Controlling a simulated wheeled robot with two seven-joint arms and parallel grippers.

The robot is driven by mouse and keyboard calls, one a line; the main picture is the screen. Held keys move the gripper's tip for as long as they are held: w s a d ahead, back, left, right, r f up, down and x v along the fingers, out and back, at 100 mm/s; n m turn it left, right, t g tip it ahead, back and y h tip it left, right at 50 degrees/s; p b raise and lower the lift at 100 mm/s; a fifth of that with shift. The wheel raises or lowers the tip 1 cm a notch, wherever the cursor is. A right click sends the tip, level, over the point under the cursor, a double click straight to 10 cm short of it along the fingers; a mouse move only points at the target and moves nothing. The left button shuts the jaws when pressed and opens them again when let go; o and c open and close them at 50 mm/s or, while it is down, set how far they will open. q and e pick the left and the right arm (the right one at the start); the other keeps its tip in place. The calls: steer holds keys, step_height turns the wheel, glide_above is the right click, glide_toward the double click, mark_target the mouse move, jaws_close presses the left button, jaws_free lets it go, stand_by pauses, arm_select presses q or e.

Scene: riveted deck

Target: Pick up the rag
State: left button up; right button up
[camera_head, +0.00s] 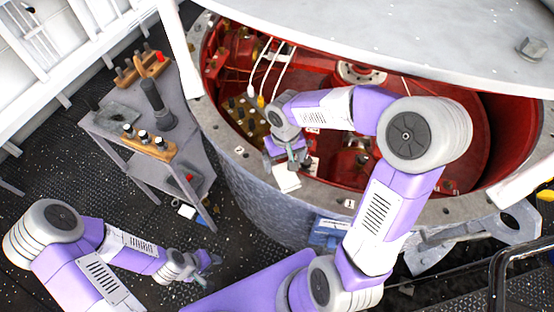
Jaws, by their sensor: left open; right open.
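A small white, cloth-like piece (287,180), which looks like the rag, lies at the near rim of the large round red-lined housing. My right gripper (290,161) is open just above and beside it, over the rim. The gripper hides part of that area, and I cannot tell whether it touches the white piece. My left gripper (210,262) is open and empty, low over the dark deck at the lower left, well away from the rim.
A grey side table (190,150) at the left carries wooden blocks with knobs (150,146), a dark upright tool (155,105) and a flat grey piece (118,115). The housing's rim (240,152) surrounds white cables and red fittings. A lid (400,35) overhangs it. A handrail (500,265) stands at lower right.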

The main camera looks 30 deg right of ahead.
mark_target(287, 175)
steer(key=shift+f, duration=0.5)
steer(key=shift+f+b, duration=0.3)
steer(key=shift+f, duration=0.2)
steer(key=shift+s+d+f, duration=0.15)
steer(key=shift+s+f, duration=0.2)
steer(key=shift+f, duration=0.25)
steer(key=f, duration=0.1)
steer(key=f+b, duration=0.1)
steer(key=f, duration=0.2)
steer(key=shift+s+d+f+b, duration=0.1)
steer(key=shift+d+f+b, duration=0.05)
steer(key=shift+d+b, duration=0.15)
steer(key=shift+a, duration=0.1)
steer(key=c, duration=1.2)
steer(key=shift+c, duration=0.2)
step_height(287, 175, up, 10)
steer(key=p, duration=0.3)
